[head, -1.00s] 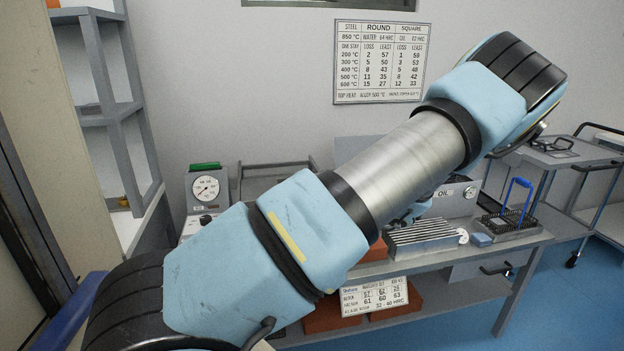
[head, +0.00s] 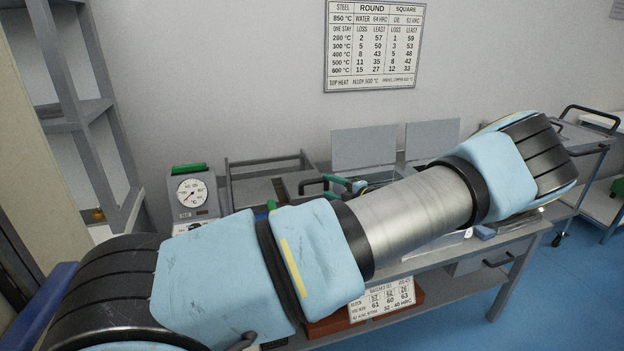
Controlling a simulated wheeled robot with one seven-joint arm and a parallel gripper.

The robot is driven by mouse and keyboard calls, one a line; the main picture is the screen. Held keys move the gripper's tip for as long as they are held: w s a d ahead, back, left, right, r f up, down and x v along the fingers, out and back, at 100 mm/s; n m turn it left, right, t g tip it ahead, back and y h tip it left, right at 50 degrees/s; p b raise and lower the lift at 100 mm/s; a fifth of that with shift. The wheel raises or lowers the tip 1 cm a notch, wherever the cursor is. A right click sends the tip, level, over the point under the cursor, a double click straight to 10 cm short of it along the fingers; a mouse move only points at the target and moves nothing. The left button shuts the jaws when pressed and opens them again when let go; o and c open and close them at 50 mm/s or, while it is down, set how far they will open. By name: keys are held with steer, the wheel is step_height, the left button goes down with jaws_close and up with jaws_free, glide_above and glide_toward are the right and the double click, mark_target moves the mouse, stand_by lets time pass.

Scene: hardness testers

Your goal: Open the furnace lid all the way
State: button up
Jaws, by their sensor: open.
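A grey box-like unit with a flat top (head: 255,190) and a rail frame behind it stands on the bench, left of centre. It appears to be the furnace, with its lid lying flat. A black bar handle (head: 312,186) shows at its right end. My gripper (head: 338,182) is only partly visible behind my forearm; small green and pale blue parts show just right of the black handle. It looks open. I cannot tell whether it touches the handle. My arm crosses the view and hides the unit's front and lower part.
A dial gauge unit (head: 195,195) with a green top stands left of the furnace. Two upright grey panels (head: 363,148) stand behind my gripper. A printed chart (head: 374,45) hangs on the wall. A trolley (head: 580,150) stands at the right; blue floor (head: 540,300) is clear at lower right.

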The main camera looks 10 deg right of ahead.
mark_target(316, 182)
steer(key=p+x, duration=0.2)
steer(key=x, duration=0.5)
steer(key=shift+w+a+f, duration=0.1)
steer(key=shift+w+a, duration=0.1)
steer(key=shift+w, duration=0.1)
jaws_close()
stand_by(1.1)
